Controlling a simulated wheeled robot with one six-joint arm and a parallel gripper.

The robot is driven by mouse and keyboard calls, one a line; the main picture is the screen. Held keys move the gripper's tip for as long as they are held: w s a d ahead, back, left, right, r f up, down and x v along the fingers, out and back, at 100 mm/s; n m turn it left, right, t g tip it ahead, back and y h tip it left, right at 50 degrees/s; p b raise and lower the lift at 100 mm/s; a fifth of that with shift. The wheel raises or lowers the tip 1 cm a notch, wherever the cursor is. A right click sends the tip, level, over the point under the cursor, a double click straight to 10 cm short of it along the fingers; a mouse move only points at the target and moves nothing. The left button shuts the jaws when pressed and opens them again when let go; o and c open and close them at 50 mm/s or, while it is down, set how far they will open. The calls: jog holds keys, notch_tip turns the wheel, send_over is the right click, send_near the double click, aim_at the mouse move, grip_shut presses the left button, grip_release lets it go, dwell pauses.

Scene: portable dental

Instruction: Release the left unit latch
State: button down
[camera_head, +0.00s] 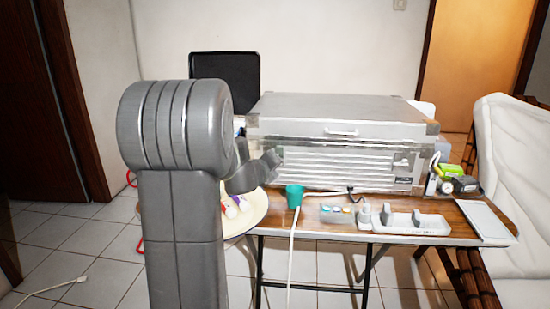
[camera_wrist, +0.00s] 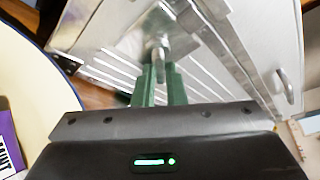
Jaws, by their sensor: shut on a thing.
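The silver metal dental unit (camera_head: 335,108) stands shut on the table, its slatted front facing me. In the wrist view its metal face (camera_wrist: 95,25) fills the upper part, tilted. My gripper (camera_head: 274,158) is at the left end of the unit's front. In the wrist view my gripper's green fingers (camera_wrist: 160,76) are close together on the small metal left latch (camera_wrist: 159,50), whose upper part shows just beyond the tips. In the head view the latch is hidden by my gripper. How far the latch is turned or lifted I cannot tell.
A round cream tray (camera_head: 250,218) with small items is left of the table, close to my arm. A teal cup (camera_head: 294,196), a white instrument holder (camera_head: 405,222) and small boxes (camera_head: 462,184) are on the wooden table (camera_head: 470,236). A white chair (camera_head: 515,150) stands right.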

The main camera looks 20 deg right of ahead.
jog(key=m+y+p, duration=0.1)
jog(key=m, duration=0.1)
jog(key=m+t+y+p, duration=0.1)
jog(key=m+p, duration=0.1)
jog(key=m+y+p, duration=0.1)
jog(key=m+y, duration=0.1)
jog(key=m, duration=0.1)
jog(key=shift+w+a+f, duration=0.2)
jog(key=shift+a+f, duration=0.05)
jog(key=shift+a, duration=0.1)
dwell(0.6)
jog(key=c, duration=1.5)
grip_release()
jog(key=p+v, duration=0.1)
jog(key=v, duration=0.6)
jog(key=p+v, duration=0.1)
jog(key=v, duration=0.6)
jog(key=shift+s+d+f+p, duration=0.15)
jog(key=shift+s+d+p, duration=0.1)
jog(key=shift+p, duration=0.1)
jog(key=shift+w, duration=0.1)
jog(key=b+x, duration=0.1)
jog(key=x, duration=0.6)
jog(key=b+x, duration=0.1)
jog(key=x, duration=0.6)
jog(key=shift+w+a+r, duration=0.2)
jog(key=shift+a, duration=0.05)
